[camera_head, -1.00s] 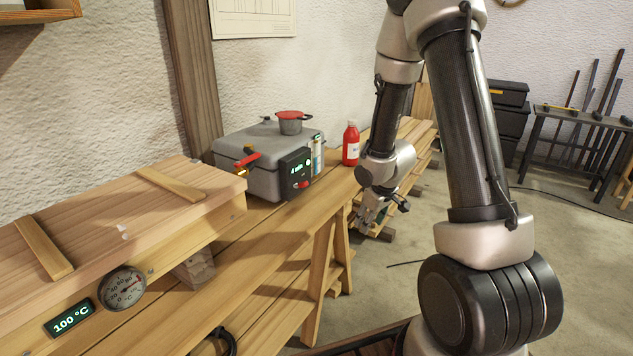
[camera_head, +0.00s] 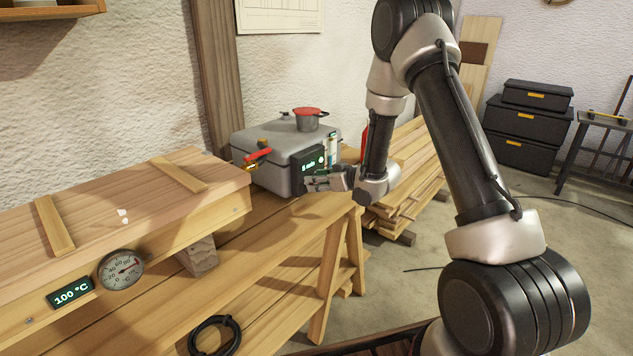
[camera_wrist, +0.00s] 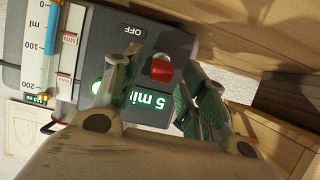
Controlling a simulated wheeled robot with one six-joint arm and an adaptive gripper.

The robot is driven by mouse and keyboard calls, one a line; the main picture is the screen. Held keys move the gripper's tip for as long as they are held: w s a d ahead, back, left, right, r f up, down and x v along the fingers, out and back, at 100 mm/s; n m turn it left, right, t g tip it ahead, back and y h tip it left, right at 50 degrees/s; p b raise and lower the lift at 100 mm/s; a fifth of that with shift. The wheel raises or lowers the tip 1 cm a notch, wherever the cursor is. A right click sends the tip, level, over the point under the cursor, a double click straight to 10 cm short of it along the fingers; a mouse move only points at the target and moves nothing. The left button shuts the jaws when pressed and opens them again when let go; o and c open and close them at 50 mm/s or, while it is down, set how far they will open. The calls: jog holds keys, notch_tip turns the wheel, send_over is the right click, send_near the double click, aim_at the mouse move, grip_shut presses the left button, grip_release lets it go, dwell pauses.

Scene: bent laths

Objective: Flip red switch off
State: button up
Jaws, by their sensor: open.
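The red switch (camera_wrist: 162,69) sits on the dark control panel (camera_wrist: 170,40) of the grey steam generator (camera_head: 266,182). In the wrist view, an upside-down OFF label is above it and a green 5 min display (camera_wrist: 150,103) below it. The red lever points toward the display side, away from OFF. My gripper (camera_wrist: 162,80) is open, with one finger on each side of the switch in this view; I cannot tell whether either touches it. In the head view, my gripper (camera_head: 317,182) is in front of the panel's lower part and hides the switch.
A red-lidded pot (camera_head: 307,121) stands on the generator, near a red-handled valve (camera_head: 257,155). A sight gauge (camera_wrist: 67,50) is beside the panel. The long wooden steam box (camera_head: 120,205) with a dial (camera_head: 121,269) and 100 °C display (camera_head: 70,292) lies left on the bench.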

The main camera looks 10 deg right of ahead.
jog(key=shift+w+a+f, duration=0.2)
jog(key=shift+w+a, duration=0.1)
jog(key=shift+w, duration=0.1)
grip_shut()
jog(key=shift+f, duration=0.1)
jog(key=shift+s+d+f+t+y, duration=0.2)
jog(key=shift+f+t+y, duration=0.4)
jog(key=shift+t, duration=0.3)
jog(key=shift+s+f+t+y, duration=0.1)
jog(key=shift+f+t+y, duration=0.35)
jog(key=shift+t+y, duration=0.4)
jog(key=shift+f+t+y, duration=0.4)
jog(key=shift+t+y, duration=0.25)
jog(key=shift+t, duration=0.4)
